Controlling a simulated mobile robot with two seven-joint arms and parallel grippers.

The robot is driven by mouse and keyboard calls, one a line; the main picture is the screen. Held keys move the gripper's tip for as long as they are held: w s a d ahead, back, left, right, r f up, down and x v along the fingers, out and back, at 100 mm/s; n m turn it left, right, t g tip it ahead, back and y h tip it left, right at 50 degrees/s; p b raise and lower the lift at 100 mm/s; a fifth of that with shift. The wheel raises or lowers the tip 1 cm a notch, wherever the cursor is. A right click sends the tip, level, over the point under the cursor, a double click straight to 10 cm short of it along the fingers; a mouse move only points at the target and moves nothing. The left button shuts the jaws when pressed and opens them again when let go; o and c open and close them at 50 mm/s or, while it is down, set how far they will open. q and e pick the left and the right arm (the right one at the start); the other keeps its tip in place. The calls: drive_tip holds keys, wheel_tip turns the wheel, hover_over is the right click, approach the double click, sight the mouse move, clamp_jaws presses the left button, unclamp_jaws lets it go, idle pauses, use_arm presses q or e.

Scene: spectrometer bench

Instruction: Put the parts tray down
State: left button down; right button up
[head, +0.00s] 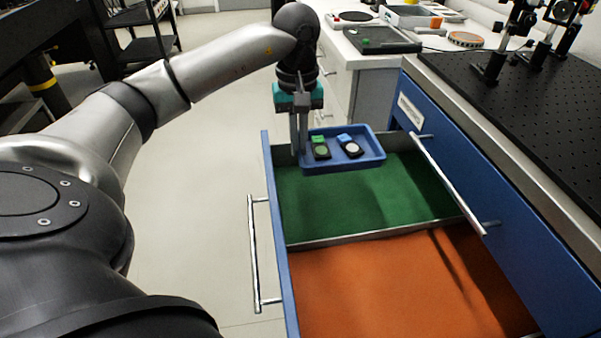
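The parts tray (372,161) is a small blue tray holding two dark parts, one with a green tab (320,149) and one with a blue tab (350,147). It is over the green-lined far compartment (350,205) of an open drawer. My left gripper (299,150) points down at the tray's left end, with its fingers at the tray's left wall, and appears shut on it. Whether the tray touches the green lining cannot be told. My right gripper is not in view.
The drawer's orange-lined near compartment (400,285) is empty, behind a thin divider (375,235). Drawer handles (253,255) stick out. A black optical breadboard (530,120) with posts is at right. A white bench (365,60) with equipment stands behind.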

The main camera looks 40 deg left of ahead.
use_arm(q)
wheel_tip(320, 180, down, 8)
drive_tip(key=shift+r+b, duration=0.1)
drive_tip(key=shift+b, duration=1.15)
drive_tip(key=shift+f, duration=0.55)
wheel_tip(320, 180, down, 3)
drive_tip(key=shift+f+b, duration=0.15)
drive_tip(key=shift+b, duration=0.6)
drive_tip(key=shift+f, duration=0.25)
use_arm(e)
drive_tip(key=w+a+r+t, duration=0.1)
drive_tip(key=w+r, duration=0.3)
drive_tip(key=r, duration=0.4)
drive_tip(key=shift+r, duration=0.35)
use_arm(q)
drive_tip(key=shift+f, duration=0.15)
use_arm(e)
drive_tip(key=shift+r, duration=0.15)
use_arm(q)
drive_tip(key=c, duration=1.1)
unclamp_jaws()
drive_tip(key=shift+o, duration=0.2)
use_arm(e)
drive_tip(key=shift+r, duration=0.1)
